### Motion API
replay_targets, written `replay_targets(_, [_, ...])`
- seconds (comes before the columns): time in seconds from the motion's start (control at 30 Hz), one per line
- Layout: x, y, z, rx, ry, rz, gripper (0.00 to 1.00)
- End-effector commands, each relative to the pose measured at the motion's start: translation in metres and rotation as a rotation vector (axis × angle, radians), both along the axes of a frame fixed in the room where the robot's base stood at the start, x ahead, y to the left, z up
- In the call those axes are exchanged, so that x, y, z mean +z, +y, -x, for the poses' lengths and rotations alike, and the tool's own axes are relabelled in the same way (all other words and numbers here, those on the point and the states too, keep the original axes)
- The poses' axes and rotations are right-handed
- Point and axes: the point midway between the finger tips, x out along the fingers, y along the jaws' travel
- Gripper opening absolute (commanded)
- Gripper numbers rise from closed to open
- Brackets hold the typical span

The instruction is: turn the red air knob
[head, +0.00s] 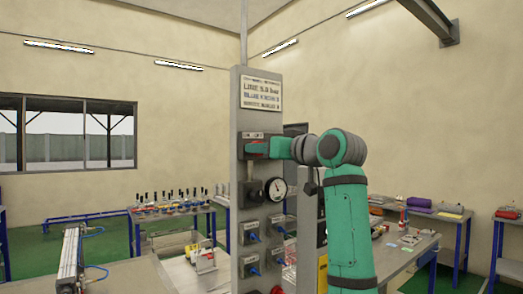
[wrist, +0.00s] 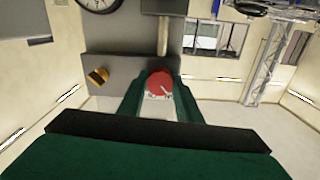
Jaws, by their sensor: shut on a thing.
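The red air knob (wrist: 160,83) is round and sits on the grey panel, with a pale pointer-like mark on its face in the wrist view. My gripper (wrist: 159,90) is shut on it, one green finger on each side. In the head view my gripper (head: 266,148) reaches the upper part of the grey panel (head: 247,120) from the right. Only a bit of red shows there at the fingertips; the rest of the knob is hidden.
A round gauge (head: 275,188) sits just below the knob on the panel. Several grey valve boxes (head: 250,235) with blue fittings are lower down. A sign (head: 261,93) is above. Benches with tools (head: 172,209) stand behind at left and at right.

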Motion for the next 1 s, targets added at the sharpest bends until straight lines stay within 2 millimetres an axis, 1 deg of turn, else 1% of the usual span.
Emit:
replay_targets(0.27, [0.0007,0.0003,-0.0009,-0.001,0.12,-0.172,0.09])
replay_targets(1.0, [0.001,0.0008,-0.0003,0.0,0.535,-0.741,0.09])
